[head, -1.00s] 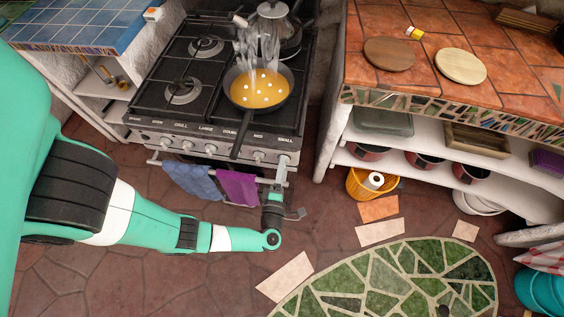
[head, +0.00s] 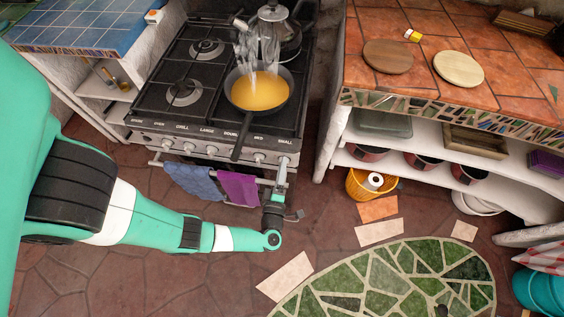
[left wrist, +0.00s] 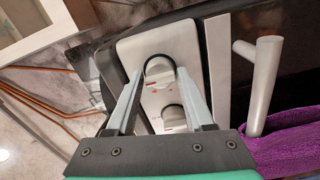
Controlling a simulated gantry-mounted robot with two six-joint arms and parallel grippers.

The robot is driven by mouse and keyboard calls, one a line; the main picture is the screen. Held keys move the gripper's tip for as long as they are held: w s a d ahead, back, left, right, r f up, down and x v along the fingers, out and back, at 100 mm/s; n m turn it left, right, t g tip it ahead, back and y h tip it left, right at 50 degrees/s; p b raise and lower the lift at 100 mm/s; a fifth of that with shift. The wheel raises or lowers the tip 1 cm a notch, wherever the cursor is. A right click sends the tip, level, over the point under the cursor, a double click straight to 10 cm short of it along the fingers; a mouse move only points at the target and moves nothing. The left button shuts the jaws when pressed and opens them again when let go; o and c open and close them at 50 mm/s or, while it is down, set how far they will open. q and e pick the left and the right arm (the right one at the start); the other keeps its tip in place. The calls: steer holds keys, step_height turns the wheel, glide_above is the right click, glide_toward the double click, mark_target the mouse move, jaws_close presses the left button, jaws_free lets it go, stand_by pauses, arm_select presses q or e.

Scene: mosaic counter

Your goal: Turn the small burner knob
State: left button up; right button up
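The black stove's light front panel (head: 200,147) carries a row of burner knobs. The small burner knob is at its right end, under the "SMALL" label, and my left gripper (head: 281,168) covers it in the head view. In the left wrist view the knob (left wrist: 158,68) has a dark rim and sits between the two fingertips of my left gripper (left wrist: 162,72). The fingers are against its two sides. A second round knob (left wrist: 173,117) shows lower between the fingers. My right gripper is in no view.
An oven handle bar (left wrist: 262,85) stands close right of the gripper, with a purple towel (head: 238,188) and a blue towel (head: 188,182). A pan (head: 238,122) of yellow food has its handle pointing forward. Shelves (head: 400,165) stand to the right.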

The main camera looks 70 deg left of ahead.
arm_select(q)
steer(key=shift+o, duration=1.4)
steer(key=v, duration=1.1)
steer(key=shift+s+d, duration=0.2)
steer(key=shift+d, duration=0.05)
